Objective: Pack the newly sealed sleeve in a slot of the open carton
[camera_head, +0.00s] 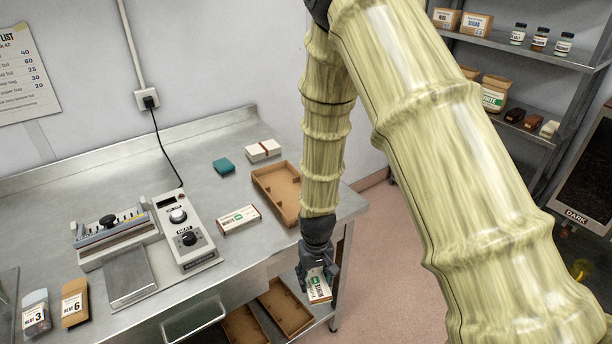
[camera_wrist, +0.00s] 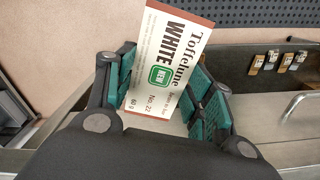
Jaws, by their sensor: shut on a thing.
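My gripper (camera_head: 317,262) hangs beyond the bench's front right edge, shut on a white sleeve with brown ends (camera_head: 319,288). In the wrist view, the sleeve (camera_wrist: 172,50) stands tilted between the green pads of my gripper (camera_wrist: 165,80). Its label reads "Toffeline WHITE", with a green "NEW" patch. A brown open carton (camera_head: 262,178) lies on the bench at the back right, behind my arm, which hides part of it; its slots cannot be made out. A similar white sleeve (camera_head: 239,219) lies flat on the bench left of the carton.
A sealing machine (camera_head: 112,230) with a dial box (camera_head: 187,238) stands mid-bench. A teal block (camera_head: 223,167) and a banded white stack (camera_head: 263,150) lie behind. More brown cartons (camera_head: 286,306) sit on the lower shelf. Shelves with goods (camera_head: 520,55) stand at right.

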